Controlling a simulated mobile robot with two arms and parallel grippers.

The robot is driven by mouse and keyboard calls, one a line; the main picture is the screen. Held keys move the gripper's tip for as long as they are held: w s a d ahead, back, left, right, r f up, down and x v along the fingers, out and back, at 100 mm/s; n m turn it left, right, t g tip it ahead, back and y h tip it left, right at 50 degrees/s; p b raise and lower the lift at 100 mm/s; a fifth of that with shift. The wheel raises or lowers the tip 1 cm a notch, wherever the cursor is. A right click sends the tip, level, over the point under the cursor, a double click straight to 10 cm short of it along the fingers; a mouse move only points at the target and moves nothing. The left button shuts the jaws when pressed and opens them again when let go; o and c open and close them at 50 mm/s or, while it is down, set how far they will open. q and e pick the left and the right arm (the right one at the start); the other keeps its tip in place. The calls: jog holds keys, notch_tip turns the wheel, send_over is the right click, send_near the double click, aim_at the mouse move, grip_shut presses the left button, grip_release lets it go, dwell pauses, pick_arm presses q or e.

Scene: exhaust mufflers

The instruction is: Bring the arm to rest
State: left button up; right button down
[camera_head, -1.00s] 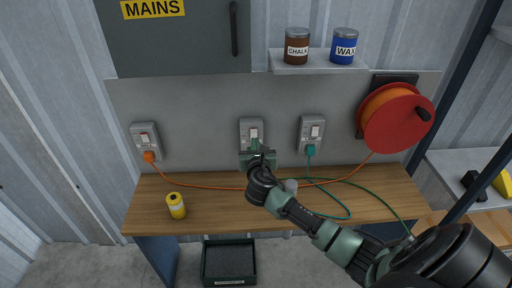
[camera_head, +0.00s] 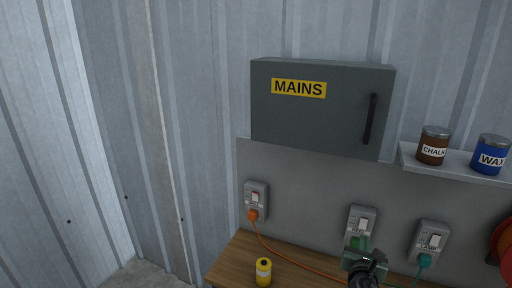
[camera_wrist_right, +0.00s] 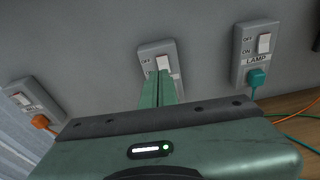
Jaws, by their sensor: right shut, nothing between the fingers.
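My right gripper (camera_head: 362,256) is at the lower edge of the head view, in front of the middle wall socket (camera_head: 362,219). In the right wrist view its green fingers (camera_wrist_right: 158,88) are together with nothing between them. They point at the middle socket (camera_wrist_right: 157,54) and cover its lower part. I cannot tell whether the tips touch it. Most of my right arm is below the head view. My left gripper is not in view.
The left socket (camera_head: 256,195) has an orange plug (camera_head: 252,215). The LAMP socket (camera_head: 430,237) has a teal plug (camera_head: 424,260). A yellow can (camera_head: 263,272) stands on the wooden bench (camera_head: 232,262). A grey MAINS cabinet (camera_head: 320,120) and a shelf with tins are above.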

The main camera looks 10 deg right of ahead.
jog(key=s+a+f+m+g+y, duration=0.25)
jog(key=s+a+f+m, duration=0.25)
jog(key=s+m, duration=0.35)
jog(key=s+a+f+m+g+y, duration=0.25)
jog(key=s+a+f+m, duration=0.35)
jog(key=s, duration=0.3)
jog(key=s+a+f+m+g+y, duration=0.1)
jog(key=s+a+m+g+y, duration=0.4)
jog(key=s+m, duration=1)
jog(key=s+a+f+n+g+h+b, duration=0.1)
jog(key=s+a+f+b, duration=0.1)
jog(key=f, duration=1.3)
jog(key=s+a+f+n+h+b, duration=0.1)
jog(key=f+n+b, duration=0.1)
jog(key=f, duration=1.2)
jog(key=s+d+f+g+b, duration=0.1)
jog(key=s+d+f+b, duration=0.1)
jog(key=s+f, duration=1.5)
notch_tip(320, 180, down, 3)
jog(key=shift+d+r+b, duration=0.2)
jog(key=shift+d+b, duration=0.15)
jog(key=shift+d, duration=0.15)
